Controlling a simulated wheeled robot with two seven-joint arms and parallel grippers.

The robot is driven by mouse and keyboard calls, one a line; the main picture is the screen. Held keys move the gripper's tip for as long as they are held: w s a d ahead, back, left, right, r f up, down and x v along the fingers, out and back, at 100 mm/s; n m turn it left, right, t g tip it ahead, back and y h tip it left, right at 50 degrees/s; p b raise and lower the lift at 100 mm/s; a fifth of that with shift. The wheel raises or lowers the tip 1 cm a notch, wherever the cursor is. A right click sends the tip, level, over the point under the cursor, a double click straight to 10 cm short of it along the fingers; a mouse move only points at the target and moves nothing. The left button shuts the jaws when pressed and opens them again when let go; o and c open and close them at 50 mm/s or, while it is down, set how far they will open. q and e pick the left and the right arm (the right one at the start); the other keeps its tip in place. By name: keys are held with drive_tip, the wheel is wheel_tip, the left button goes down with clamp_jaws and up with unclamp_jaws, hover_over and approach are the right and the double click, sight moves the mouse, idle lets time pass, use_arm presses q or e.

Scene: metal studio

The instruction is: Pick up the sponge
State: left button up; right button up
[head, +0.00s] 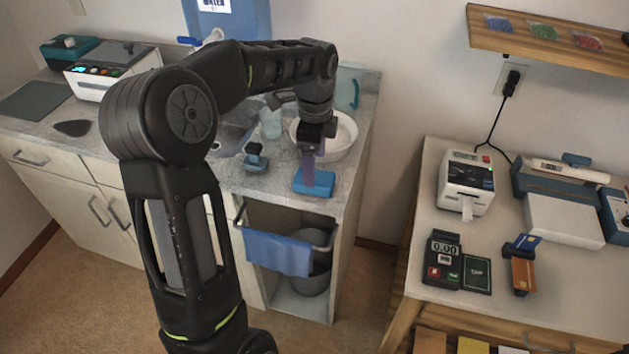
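The blue sponge (316,185) lies flat on the grey countertop near its front right edge. My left gripper (311,178) points down from above, its purplish fingers right over the back and left part of the sponge. They overlap the sponge in this view, and I cannot tell whether they touch it. The fingers are seen nearly edge-on, so their opening is hidden. My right gripper is out of view.
A white bowl (343,140) is close behind the gripper. A dark-handled brush (255,158) stands left of the sponge, with a clear cup (271,124) behind. A blue towel (278,253) hangs below the counter. A side table (412,226) with devices stands at right.

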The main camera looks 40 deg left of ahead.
use_arm(q)
drive_tip(key=shift+f, duration=0.1)
wheel_tip(320, 180, down, 5)
drive_tip(key=shift+s+f+p, duration=0.1)
drive_tip(key=shift+p, duration=0.55)
drive_tip(key=shift+c, duration=0.4)
drive_tip(key=c, duration=1.3)
wheel_tip(320, 180, up, 10)
drive_tip(key=shift+r+b, duration=0.1)
drive_tip(key=shift+b, duration=0.5)
